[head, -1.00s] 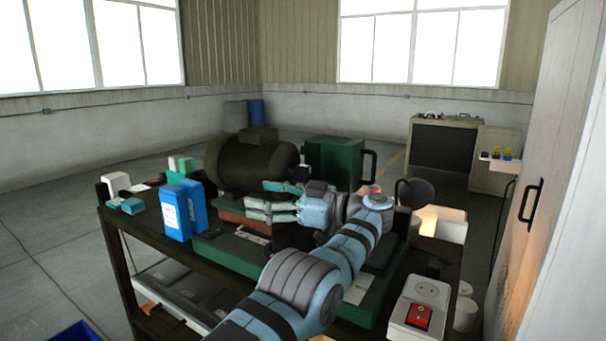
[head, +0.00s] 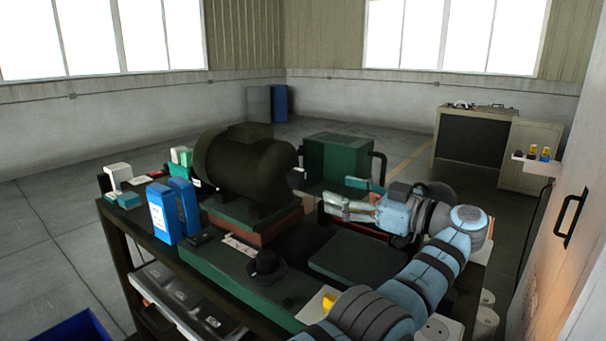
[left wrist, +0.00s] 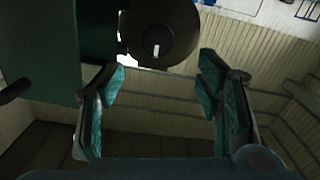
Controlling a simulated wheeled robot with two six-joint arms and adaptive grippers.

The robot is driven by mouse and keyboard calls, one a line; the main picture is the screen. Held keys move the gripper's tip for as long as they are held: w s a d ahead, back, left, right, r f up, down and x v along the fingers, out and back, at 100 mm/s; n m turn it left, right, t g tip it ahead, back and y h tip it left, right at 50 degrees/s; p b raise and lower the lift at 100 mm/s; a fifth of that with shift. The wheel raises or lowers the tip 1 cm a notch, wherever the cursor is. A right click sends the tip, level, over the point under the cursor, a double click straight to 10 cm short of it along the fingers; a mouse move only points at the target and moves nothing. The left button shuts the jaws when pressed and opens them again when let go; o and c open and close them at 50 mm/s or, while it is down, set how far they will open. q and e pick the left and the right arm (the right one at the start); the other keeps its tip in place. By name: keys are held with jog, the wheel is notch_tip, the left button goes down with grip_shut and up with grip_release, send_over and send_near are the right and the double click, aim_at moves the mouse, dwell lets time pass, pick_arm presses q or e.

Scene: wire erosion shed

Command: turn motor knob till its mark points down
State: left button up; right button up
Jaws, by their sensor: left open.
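The motor (head: 240,168) is a dark cylinder lying on a brown and green base on the workbench. In the left wrist view its round end (left wrist: 183,22) shows at the top, with a small dark knob (left wrist: 151,38) on it. The knob bears a short white mark, upright in that picture, which seems turned over against the room. In the head view the knob's face is turned away. My left gripper (head: 345,194) is right of the motor's end, open and empty; its fingers also show apart in the left wrist view (left wrist: 160,82), clear of the knob. My right gripper is out of view.
A green box (head: 332,158) with a dark handle stands behind my left gripper. Blue boxes (head: 163,214) stand left of the motor. A black round piece (head: 266,266) sits on the green plate in front. A cabinet door (head: 568,190) rises at the right.

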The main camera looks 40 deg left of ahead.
aim_at(306, 180)
pick_arm(q)
jog(key=a+p, duration=0.1)
jog(key=a, duration=0.2)
jog(key=a+p, duration=0.2)
jog(key=a, duration=0.2)
jog(key=a+p, duration=0.2)
jog(key=a, duration=0.2)
jog(key=shift+w+a, duration=0.2)
jog(key=shift+w, duration=0.05)
jog(key=shift+s+a, duration=0.15)
jog(key=shift+a, duration=0.2)
jog(key=shift+f, duration=0.1)
jog(key=shift+c, duration=1)
jog(key=c, duration=1)
